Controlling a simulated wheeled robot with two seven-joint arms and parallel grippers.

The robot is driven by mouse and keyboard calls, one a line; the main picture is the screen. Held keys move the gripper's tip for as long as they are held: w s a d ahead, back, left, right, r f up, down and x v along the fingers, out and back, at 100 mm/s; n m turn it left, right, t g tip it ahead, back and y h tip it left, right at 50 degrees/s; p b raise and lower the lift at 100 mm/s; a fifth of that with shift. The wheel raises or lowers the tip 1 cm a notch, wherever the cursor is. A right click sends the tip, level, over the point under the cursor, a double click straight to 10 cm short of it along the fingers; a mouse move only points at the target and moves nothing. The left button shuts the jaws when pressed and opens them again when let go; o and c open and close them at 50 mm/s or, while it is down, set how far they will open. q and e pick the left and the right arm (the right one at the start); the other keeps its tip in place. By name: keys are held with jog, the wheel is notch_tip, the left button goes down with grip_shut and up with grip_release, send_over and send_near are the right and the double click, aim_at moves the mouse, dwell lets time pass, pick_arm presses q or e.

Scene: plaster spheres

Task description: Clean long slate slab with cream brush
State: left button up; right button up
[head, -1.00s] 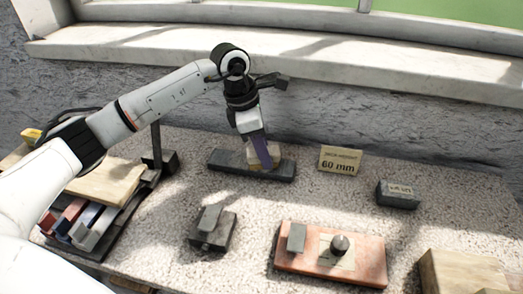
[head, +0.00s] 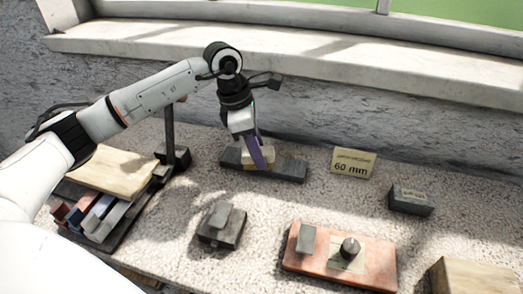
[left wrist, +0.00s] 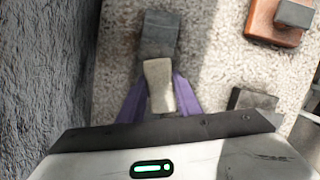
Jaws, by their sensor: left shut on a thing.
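The long slate slab (head: 291,170) lies on the speckled worktop near the back wall, a dark flat bar. It also shows in the left wrist view (left wrist: 161,35), running up from the fingers. My left gripper (head: 257,156), with purple fingers, points down over the slab's left-middle part and is shut on the cream brush (left wrist: 159,84). The brush is at the slab's top in the head view (head: 253,156), partly hidden by a finger. I cannot tell whether its underside touches the slate. My right gripper is not in view.
A card reading 60 mm (head: 353,163) and a dark block (head: 411,201) stand to the right. A reddish slab (head: 375,263) with a knobbed piece and a small dark block (head: 221,225) lie in front. A dark post (head: 170,130) and stacked boards (head: 112,171) are at left.

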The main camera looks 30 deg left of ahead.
pick_arm(q)
jog(key=shift+w+d, duration=0.65)
jog(key=shift+d, duration=0.25)
jog(key=shift+w+d, duration=0.6)
jog(key=shift+d, duration=0.3)
jog(key=shift+s+a+r+p, duration=0.25)
jog(key=shift+s+a+r, duration=0.1)
jog(key=shift+a, duration=0.15)
jog(key=shift+s+a+r+p, duration=0.2)
jog(key=shift+s+a+r, duration=0.15)
jog(key=shift+a, duration=0.1)
jog(key=shift+w, duration=0.1)
jog(key=shift+w+a+f, duration=0.1)
jog(key=shift+w+a, duration=0.3)
jog(key=shift+a, duration=0.35)
jog(key=shift+w+a+b, duration=0.3)
jog(key=shift+w+a, duration=0.1)
jog(key=shift+a, duration=0.3)
